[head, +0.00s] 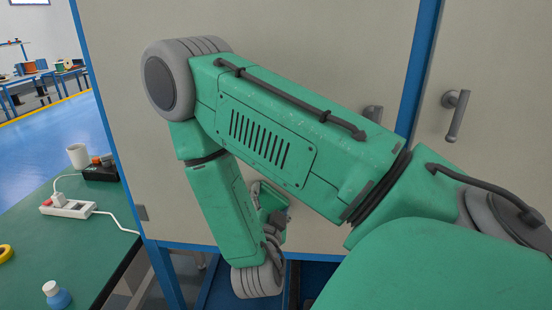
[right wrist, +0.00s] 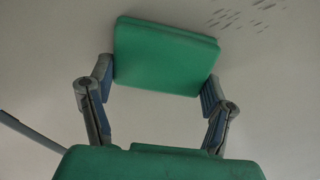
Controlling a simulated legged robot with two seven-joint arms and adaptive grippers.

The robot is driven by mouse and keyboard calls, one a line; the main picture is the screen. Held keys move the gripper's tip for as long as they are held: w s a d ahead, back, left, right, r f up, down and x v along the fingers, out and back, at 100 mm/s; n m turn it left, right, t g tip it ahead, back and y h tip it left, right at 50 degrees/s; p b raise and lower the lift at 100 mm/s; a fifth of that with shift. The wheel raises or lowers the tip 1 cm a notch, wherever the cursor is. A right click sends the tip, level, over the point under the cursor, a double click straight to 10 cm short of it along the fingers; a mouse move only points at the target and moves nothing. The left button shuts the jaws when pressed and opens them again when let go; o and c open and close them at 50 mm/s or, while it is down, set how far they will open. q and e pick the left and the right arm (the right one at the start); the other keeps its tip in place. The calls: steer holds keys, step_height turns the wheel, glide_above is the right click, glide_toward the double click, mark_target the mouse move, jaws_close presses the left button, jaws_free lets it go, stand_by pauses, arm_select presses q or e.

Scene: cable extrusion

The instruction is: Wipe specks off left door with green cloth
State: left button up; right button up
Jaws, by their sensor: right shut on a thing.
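The left door (head: 320,50) is a beige panel in a blue frame, filling the middle of the head view behind my right arm. In the right wrist view my right gripper (right wrist: 158,84) is shut on the green cloth (right wrist: 165,55), a thick folded pad between its two fingers. The cloth is at or close to the pale door surface; I cannot tell whether it touches. Dark specks (right wrist: 240,16) lie on that surface, above and right of the cloth. In the head view my arm largely hides the gripper and that part of the door. My left gripper is not in view.
A door handle (head: 373,113) shows just past my forearm, and another handle (head: 457,112) is on the door to the right. A green table (head: 75,250) at the left holds a power strip (head: 68,207), a white cup (head: 78,156) and a small bottle (head: 56,295).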

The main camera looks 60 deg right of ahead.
steer(key=w+a+b, duration=0.1)
steer(key=w+a, duration=0.5)
steer(key=w, duration=0.5)
steer(key=shift+w, duration=0.4)
stand_by(0.7)
steer(key=shift+a, duration=0.1)
steer(key=v, duration=0.6)
steer(key=shift+s+a, duration=0.1)
steer(key=shift+s, duration=0.05)
stand_by(0.4)
steer(key=shift+p+v, duration=0.4)
steer(key=shift+v, duration=1)
